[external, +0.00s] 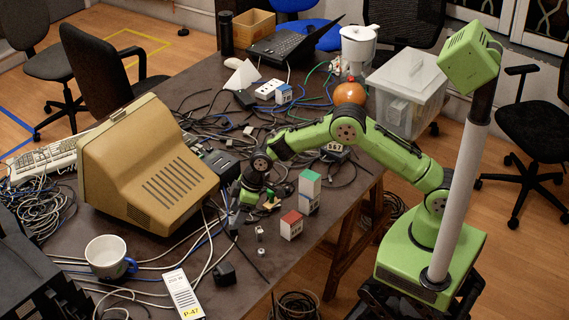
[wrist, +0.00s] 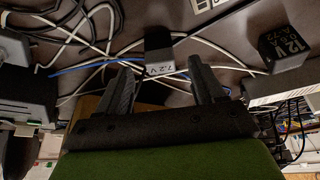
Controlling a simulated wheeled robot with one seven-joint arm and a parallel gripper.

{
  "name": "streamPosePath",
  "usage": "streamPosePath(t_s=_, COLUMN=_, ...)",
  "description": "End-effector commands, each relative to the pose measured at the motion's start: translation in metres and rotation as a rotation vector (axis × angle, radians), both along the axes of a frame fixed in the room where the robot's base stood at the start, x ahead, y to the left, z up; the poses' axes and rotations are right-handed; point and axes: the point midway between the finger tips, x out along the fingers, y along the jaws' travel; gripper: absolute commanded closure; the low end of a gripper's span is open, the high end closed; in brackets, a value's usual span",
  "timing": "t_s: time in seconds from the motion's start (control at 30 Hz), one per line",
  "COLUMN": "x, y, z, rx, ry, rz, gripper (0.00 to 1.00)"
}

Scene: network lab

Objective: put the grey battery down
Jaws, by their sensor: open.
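My gripper (external: 240,207) is low over the dark table, in front of the beige monitor. In the wrist view, the two black fingers of my gripper (wrist: 162,68) stand apart with a gap between them. A small grey block marked 7.2 V (wrist: 160,45), which looks like the grey battery, lies in line with that gap, around the fingertips. I cannot tell whether it touches a finger. In the external view a small grey shape (external: 233,220) shows just below my gripper, partly hidden among the cables.
A black block marked 12V (wrist: 284,46) lies to the right in the wrist view. The beige monitor (external: 150,165) stands close left of my gripper. Red-topped (external: 291,226) and green-topped (external: 309,185) boxes stand to its right. Cables and a white mug (external: 106,257) lie nearer the camera.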

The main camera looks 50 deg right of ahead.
Motion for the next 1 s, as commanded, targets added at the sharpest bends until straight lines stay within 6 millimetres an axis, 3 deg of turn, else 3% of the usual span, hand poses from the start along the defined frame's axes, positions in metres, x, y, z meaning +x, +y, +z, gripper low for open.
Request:
streamPosePath(t_s=0.03, x=-0.003, y=-0.004, z=0.018, rx=0.002, ry=-0.004, rz=-0.001, gripper=0.32)
streamPosePath(t_s=0.1, x=-0.009, y=-0.009, z=0.035, rx=0.001, ry=-0.003, rz=0.000, gripper=0.32)
streamPosePath(t_s=0.27, x=-0.017, y=-0.017, z=0.062, rx=0.001, ry=-0.002, rz=0.000, gripper=0.32)
streamPosePath(t_s=0.67, x=-0.021, y=-0.023, z=0.073, rx=-0.001, ry=-0.002, rz=-0.005, gripper=0.32)
streamPosePath(t_s=0.77, x=-0.029, y=-0.042, z=0.103, rx=-0.003, ry=-0.015, rz=-0.048, gripper=0.32)
streamPosePath(t_s=0.87, x=-0.054, y=-0.081, z=0.154, rx=-0.008, ry=-0.032, rz=-0.139, gripper=0.32)
streamPosePath(t_s=1.0, x=-0.115, y=-0.144, z=0.215, rx=-0.011, ry=-0.051, rz=-0.300, gripper=0.32)
